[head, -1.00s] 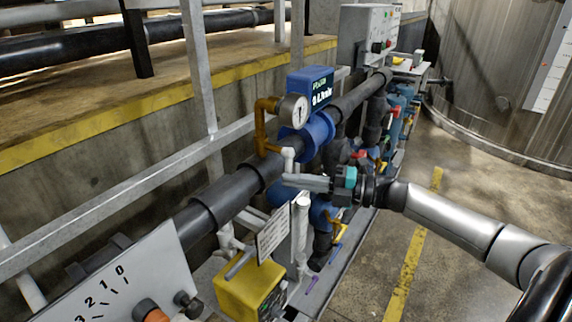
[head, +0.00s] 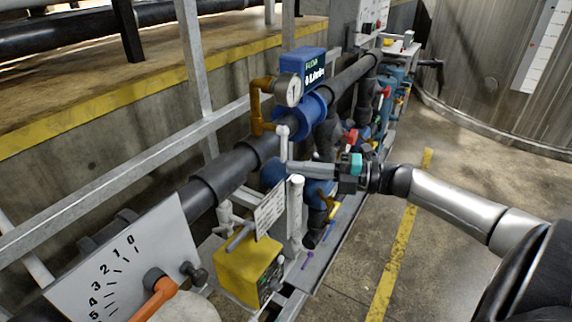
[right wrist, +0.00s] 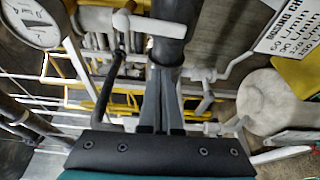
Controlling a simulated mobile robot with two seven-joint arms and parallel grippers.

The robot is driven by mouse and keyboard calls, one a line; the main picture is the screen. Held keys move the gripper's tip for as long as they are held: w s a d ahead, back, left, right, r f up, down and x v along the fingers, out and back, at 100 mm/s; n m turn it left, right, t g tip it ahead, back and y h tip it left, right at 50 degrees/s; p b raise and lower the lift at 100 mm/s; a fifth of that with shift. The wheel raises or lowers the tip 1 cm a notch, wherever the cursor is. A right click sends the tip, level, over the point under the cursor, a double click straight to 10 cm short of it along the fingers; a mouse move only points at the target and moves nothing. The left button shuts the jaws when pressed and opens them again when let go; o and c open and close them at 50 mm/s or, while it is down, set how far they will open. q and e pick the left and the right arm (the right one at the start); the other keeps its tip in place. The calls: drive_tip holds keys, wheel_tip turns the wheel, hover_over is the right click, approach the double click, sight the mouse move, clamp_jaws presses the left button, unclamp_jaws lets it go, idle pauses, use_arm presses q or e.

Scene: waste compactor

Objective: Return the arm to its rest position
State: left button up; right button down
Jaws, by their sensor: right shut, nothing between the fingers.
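My right arm (head: 455,205) reaches in from the right in the head view. Its gripper (head: 290,168) is shut and empty, with its fingertips pointing left beside a white upright valve stem (head: 283,143); whether they touch cannot be told. In the right wrist view the closed grey fingers (right wrist: 160,95) lie together, with a white T-handle (right wrist: 150,27) and a dark pipe past their tips. My left gripper is not in view.
A dark pipe line (head: 225,172) carries a pressure gauge (head: 288,90) and a blue flow meter (head: 304,66). A yellow box (head: 240,270) and a numbered dial plate (head: 130,262) stand in front. A large metal tank (head: 480,75) stands at the back right. Concrete floor (head: 345,265) is clear at right.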

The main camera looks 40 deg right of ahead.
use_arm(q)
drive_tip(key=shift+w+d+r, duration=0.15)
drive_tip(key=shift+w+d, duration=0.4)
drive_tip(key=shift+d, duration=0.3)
use_arm(e)
drive_tip(key=v, duration=0.6)
drive_tip(key=shift+s, duration=0.2)
drive_tip(key=shift+a, duration=0.1)
